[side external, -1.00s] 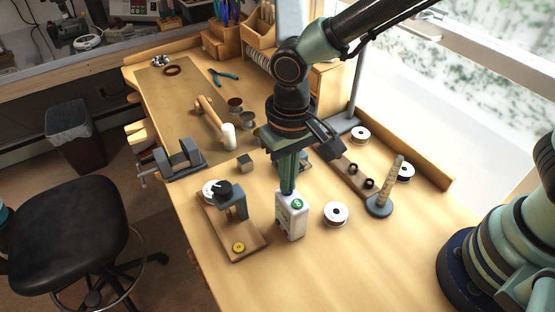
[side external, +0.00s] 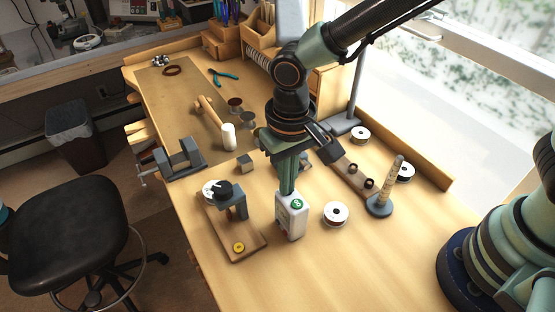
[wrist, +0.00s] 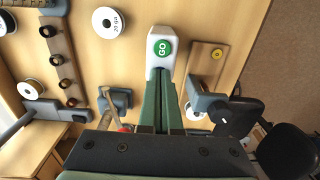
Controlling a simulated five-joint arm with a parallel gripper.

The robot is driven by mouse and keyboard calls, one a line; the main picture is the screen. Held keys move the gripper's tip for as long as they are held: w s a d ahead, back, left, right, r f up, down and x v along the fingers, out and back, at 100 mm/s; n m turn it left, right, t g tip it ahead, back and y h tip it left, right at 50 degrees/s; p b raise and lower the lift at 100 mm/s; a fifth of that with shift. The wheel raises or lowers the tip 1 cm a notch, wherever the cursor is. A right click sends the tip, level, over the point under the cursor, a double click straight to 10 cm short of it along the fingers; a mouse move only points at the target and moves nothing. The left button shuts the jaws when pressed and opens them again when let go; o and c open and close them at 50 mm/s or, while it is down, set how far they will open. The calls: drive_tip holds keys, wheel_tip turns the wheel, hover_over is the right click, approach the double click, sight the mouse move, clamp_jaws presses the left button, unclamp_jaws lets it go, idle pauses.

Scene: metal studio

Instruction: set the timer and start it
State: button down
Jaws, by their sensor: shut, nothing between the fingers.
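A white box with a round green GO button (side external: 297,204) stands upright on the bench; its body (side external: 290,222) is just below my gripper (side external: 287,191). In the wrist view the GO button (wrist: 161,48) faces the camera, just beyond the fingertips (wrist: 160,78). My gripper is shut and empty, its tips at the box's upper edge; whether they touch it I cannot tell. Left of the box, a wooden board (side external: 243,240) bears a grey bracket (side external: 238,206), a black knob (side external: 223,188) over a white dial (side external: 209,192), and a yellow disc (side external: 239,247).
A white spool (side external: 336,214) lies close right of the box. A small grey block (side external: 245,163) and a vise (side external: 180,160) are behind left. The front of the bench is mostly clear.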

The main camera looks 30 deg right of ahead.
wheel_tip(320, 180, up, 8)
drive_tip(key=shift+w, duration=0.15)
drive_tip(key=shift+a, duration=0.15)
idle(0.5)
wheel_tip(320, 180, up, 7)
drive_tip(key=shift+f, duration=0.15)
drive_tip(key=shift+f, duration=0.15)
wheel_tip(320, 180, down, 14)
drive_tip(key=shift+r, duration=0.1)
idle(0.7)
